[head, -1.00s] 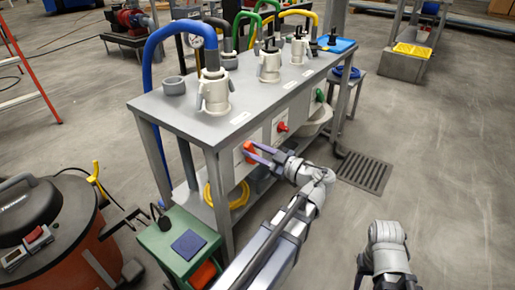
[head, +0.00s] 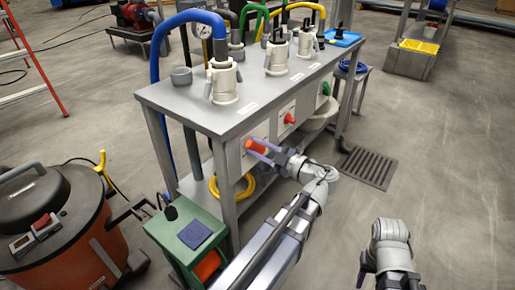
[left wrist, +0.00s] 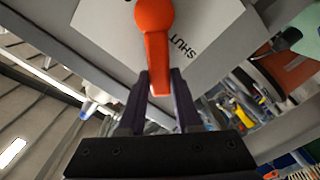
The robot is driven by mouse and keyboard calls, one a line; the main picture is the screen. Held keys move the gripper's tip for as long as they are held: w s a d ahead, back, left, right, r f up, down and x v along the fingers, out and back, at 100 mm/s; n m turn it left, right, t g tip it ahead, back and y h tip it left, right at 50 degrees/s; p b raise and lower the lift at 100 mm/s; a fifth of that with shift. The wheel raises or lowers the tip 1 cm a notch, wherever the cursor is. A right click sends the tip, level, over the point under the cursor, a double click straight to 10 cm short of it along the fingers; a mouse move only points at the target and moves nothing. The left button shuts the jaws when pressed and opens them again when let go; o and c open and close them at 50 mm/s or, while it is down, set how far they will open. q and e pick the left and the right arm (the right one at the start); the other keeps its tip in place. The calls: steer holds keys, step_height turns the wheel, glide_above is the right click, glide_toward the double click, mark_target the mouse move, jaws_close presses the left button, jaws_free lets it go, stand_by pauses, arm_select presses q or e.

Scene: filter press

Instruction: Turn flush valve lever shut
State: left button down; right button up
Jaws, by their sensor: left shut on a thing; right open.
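An orange-red valve lever (head: 257,145) sticks out from a pale panel on the front of the metal bench. In the left wrist view the lever (left wrist: 156,45) runs from a round hub down between my fingers. My left gripper (head: 265,155) is shut on the lever's free end, one purple finger on each side; the left wrist view shows this grip (left wrist: 160,92).
A red handle (head: 290,118) and a green handle (head: 325,88) sit further along the bench front. A green stand (head: 187,239) and an orange drum (head: 85,225) stand at left. A floor grate (head: 368,167) lies right of the bench, with open floor beyond.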

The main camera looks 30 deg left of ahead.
arm_select(q)
steer(key=shift+s+f, duration=0.1)
steer(key=c, duration=0.6)
jaws_free()
steer(key=d, duration=0.7)
steer(key=shift+s+d, duration=0.3)
steer(key=shift+d, duration=0.1)
